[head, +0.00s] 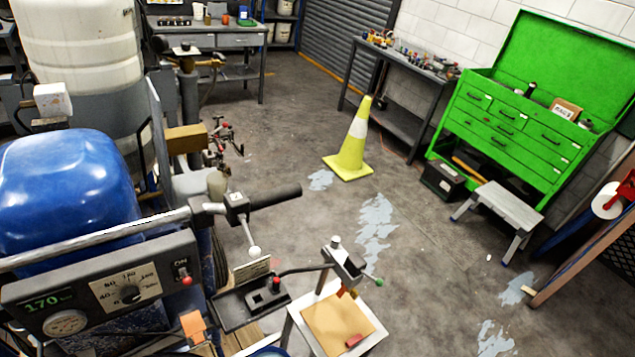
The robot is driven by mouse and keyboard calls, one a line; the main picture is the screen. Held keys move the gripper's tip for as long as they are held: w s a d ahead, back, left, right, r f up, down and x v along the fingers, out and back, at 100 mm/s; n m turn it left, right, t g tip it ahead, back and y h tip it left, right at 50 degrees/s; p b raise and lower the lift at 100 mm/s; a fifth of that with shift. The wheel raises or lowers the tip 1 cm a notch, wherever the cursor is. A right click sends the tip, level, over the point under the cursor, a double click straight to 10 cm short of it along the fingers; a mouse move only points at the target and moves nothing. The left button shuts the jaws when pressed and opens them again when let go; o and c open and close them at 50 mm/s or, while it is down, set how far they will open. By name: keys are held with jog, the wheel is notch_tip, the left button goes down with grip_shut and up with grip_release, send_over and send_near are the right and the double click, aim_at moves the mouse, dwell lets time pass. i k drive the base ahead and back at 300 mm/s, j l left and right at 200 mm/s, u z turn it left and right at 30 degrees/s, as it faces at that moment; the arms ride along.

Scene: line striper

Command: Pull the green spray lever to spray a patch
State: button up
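The green spray lever shows as a small green knob (379,282) on a short arm. It sits at the right side of a grey spray head (345,264) on the line striper. The spray head stands over a tan board in a white-rimmed tray (373,337). A red block (355,340) lies near the board's front edge. The striper's dark control panel (225,262), with a dial, a gauge and a red-tipped ON switch (186,281), fills the lower left. My gripper is not in view, and nothing is seen touching the lever.
A black handlebar grip (275,197) and white-knobbed lever (254,251) stand left of the spray head. A yellow cone (352,145), grey step stool (497,208) and green tool cabinet (510,130) stand beyond. The concrete floor between has pale paint patches (376,225).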

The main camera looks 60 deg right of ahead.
aim_at(379, 283)
jog(key=z, duration=1.7)
jog(key=i+j+z, duration=0.1)
jog(key=i+j, duration=0.15)
jog(key=i+j+z, duration=0.1)
jog(key=i+j, duration=0.15)
jog(key=j, duration=0.2)
jog(key=i+j+z, duration=0.1)
jog(key=j, duration=0.25)
jog(key=i, duration=0.1)
